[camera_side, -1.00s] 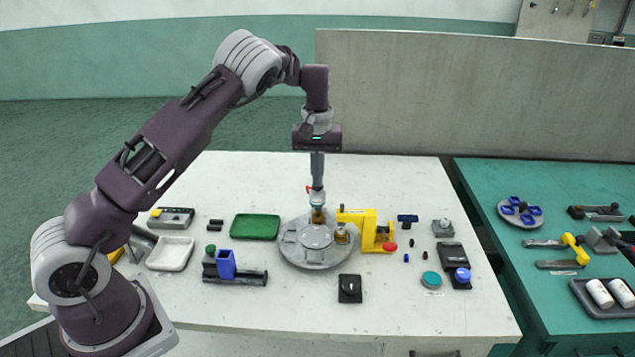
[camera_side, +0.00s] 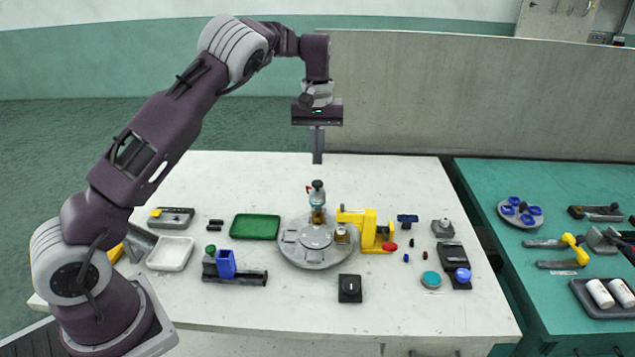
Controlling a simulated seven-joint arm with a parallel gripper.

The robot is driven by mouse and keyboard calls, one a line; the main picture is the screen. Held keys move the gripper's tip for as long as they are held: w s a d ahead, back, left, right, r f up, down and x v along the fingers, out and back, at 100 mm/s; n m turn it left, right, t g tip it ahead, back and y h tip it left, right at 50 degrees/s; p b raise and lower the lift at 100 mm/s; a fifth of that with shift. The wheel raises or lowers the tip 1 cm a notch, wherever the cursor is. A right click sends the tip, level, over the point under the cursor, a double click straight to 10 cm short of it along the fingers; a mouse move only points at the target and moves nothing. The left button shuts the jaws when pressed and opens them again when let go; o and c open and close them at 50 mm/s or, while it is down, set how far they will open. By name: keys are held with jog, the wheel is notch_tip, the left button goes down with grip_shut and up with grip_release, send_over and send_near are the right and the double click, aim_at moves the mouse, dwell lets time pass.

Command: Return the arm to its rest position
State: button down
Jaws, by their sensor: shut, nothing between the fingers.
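My gripper (camera_side: 318,159) is shut and empty, pointing straight down above the back part of the white table (camera_side: 300,322). It hangs clear above a small amber bottle (camera_side: 318,215) with a dark and grey top with a red bit on it. That bottle stands upright at the back of the round grey turntable (camera_side: 316,256). A second small amber bottle (camera_side: 341,234) stands at the turntable's right side, close to the yellow fixture (camera_side: 365,232).
A green tray (camera_side: 255,227), a white tray (camera_side: 170,254) and a blue holder (camera_side: 226,265) lie left of the turntable. A black knob box (camera_side: 350,289) is in front. Small parts lie to the right. A grey partition (camera_side: 450,100) stands behind. A teal bench (camera_side: 500,270) adjoins on the right.

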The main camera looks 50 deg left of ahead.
jog(key=shift+r, duration=0.15)
jog(key=s+d+r+m+t+h, duration=0.1)
jog(key=s+d+r+m+t, duration=0.1)
jog(key=s+d+r, duration=0.5)
jog(key=s+d+r+m+t+h, duration=0.1)
jog(key=s+d+r, duration=0.2)
jog(key=s+r, duration=0.6)
jog(key=s+d+f+m+t+y, duration=0.1)
jog(key=s+d+f+m, duration=0.1)
jog(key=s, duration=0.8)
jog(key=s+d+f+m+t+y, duration=0.1)
jog(key=s+d+f+m, duration=0.1)
jog(key=s, duration=0.7)
jog(key=shift+s+d+f+m+t, duration=0.3)
jog(key=shift+d+m, duration=0.2)
jog(key=shift+m, duration=0.5)
jog(key=shift+r, duration=0.1)
